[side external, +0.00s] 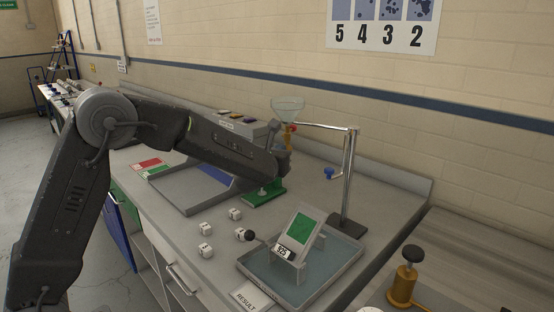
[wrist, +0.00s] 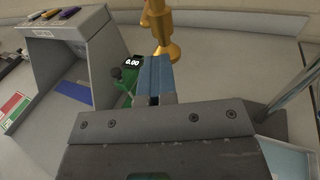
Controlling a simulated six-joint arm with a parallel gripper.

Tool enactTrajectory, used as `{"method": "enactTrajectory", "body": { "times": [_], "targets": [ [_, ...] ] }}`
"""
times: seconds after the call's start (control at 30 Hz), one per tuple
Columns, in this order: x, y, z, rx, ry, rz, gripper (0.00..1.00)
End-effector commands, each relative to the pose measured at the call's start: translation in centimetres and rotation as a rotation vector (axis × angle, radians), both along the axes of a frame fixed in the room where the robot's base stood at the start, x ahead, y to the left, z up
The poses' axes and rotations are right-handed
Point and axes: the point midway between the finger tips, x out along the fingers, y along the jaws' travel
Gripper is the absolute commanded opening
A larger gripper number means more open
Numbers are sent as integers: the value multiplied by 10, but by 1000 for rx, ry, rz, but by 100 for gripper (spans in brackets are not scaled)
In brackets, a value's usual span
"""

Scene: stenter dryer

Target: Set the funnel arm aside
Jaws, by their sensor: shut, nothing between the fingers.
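The funnel arm (side external: 322,126) reaches left from the top of a metal stand post (side external: 348,180). My gripper (wrist: 154,62) is shut and empty. Its blue-grey fingertips are just below the brass part in the wrist view; I cannot tell whether they touch it. In the side view, the end of my arm is by the funnel's lower part, and the fingers are not clear there.
A green gauge reading 0.00 (wrist: 131,76) stands close to my fingers. A grey console (side external: 232,124) is behind my arm. A tray (side external: 330,268) holds a tilted green sample (side external: 301,228). Several white cubes (side external: 235,214) lie in front. A brass tool (side external: 405,281) is at lower right.

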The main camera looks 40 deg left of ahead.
Motion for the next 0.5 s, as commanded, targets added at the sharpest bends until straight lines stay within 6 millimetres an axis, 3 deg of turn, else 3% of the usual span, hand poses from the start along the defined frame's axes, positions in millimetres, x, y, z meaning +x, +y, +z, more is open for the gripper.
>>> {"method": "enactTrajectory", "body": {
  "times": [0.27,0.5],
  "targets": [
    [0,4,2,4,-5,4,0],
    [-31,-4,3,3,-3,1,0]
  ]
}}
